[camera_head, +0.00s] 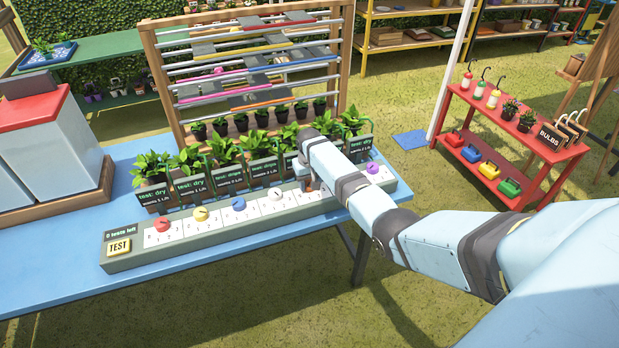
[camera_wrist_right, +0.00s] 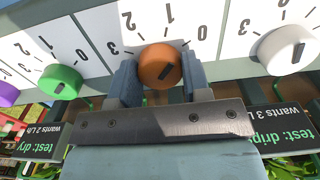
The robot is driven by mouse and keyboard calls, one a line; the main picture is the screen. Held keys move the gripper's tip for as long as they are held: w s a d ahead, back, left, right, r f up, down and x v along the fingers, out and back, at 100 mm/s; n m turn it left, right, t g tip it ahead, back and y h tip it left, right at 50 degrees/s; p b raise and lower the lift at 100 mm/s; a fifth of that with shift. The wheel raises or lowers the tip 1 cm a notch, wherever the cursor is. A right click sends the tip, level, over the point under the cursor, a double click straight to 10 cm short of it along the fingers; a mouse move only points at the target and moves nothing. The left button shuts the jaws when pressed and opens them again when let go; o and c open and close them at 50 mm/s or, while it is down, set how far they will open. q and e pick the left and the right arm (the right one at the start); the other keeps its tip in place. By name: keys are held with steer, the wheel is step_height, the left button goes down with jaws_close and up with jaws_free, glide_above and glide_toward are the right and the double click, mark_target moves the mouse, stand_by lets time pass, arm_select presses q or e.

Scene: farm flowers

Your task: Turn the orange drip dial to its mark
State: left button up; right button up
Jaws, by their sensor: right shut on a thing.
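The orange drip dial (camera_wrist_right: 159,66) sits on the white-faced dial strip, with numbers printed around it in the right wrist view. My right gripper (camera_wrist_right: 158,82) is shut on it, one blue finger on each side. A dark pointer slot shows on the dial, angled toward the lower right. In the head view my right gripper (camera_head: 308,183) reaches down onto the control box (camera_head: 150,258) and hides the orange dial. The placard behind the orange dial is covered by the gripper body. My left gripper is not in view.
A white dial (camera_wrist_right: 289,50) and a green dial (camera_wrist_right: 60,82) flank the orange one. Red (camera_head: 162,225), yellow (camera_head: 200,213), blue (camera_head: 238,204) and purple (camera_head: 373,168) dials share the strip. A TEST button (camera_head: 119,247) is at its left end. Potted plants with placards (camera_head: 191,189) stand close behind.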

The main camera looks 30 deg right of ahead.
mark_target(309, 182)
steer(key=shift+n+p, duration=0.7)
steer(key=shift+n, duration=0.9)
steer(key=o, duration=0.9)
steer(key=shift+o, duration=0.2)
steer(key=shift+r, duration=0.1)
step_height(309, 182, up, 14)
steer(key=shift+f, duration=0.2)
